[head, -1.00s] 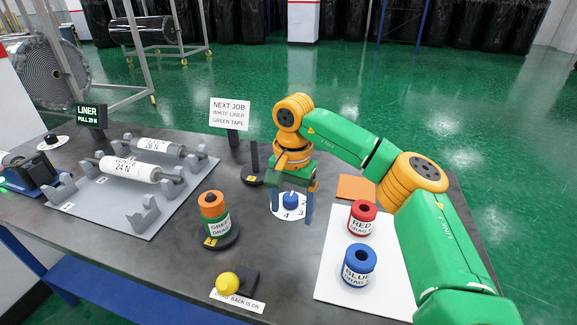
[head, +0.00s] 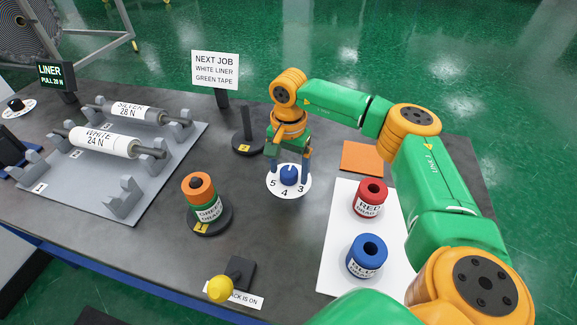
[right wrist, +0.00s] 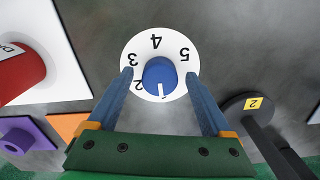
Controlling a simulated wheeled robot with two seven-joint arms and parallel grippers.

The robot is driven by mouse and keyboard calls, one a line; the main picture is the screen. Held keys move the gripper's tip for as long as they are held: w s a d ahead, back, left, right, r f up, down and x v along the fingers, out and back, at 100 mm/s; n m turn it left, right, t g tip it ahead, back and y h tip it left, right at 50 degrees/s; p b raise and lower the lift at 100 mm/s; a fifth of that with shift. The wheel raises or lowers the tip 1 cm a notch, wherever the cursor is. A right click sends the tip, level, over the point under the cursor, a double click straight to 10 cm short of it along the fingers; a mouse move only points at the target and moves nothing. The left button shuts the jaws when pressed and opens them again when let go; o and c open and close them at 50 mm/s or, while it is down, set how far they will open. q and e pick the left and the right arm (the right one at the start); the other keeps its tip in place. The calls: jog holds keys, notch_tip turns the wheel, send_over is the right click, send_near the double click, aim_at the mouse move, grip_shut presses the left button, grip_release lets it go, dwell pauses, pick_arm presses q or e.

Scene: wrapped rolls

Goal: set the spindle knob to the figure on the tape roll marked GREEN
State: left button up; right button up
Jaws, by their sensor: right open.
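The spindle knob (head: 289,175) is blue, on a white round dial (head: 274,186) with figures 3, 4 and 5 showing. In the right wrist view the knob (right wrist: 159,74) has a white mark on its near side; figures 2 to 5 show around it. My right gripper (head: 289,182) is open, pointing down, its fingers on either side of the knob with gaps. The GREEN tape roll (head: 207,208), green with an orange top, stands on a black spindle base marked 1 (head: 222,225). Its label reads GREEN DRAG; the figure is not legible. My left gripper is not in view.
RED (head: 370,205) and BLUE (head: 366,265) rolls stand on a white sheet (head: 340,225) at right. An empty spindle (head: 246,140) stands behind the dial. A yellow ball-ended lever (head: 220,289) is at the front. The liner rack (head: 160,185) fills the left.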

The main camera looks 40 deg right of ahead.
jog(key=shift+s+r, duration=0.1)
jog(key=shift+r, duration=0.05)
jog(key=c, duration=0.5)
grip_shut()
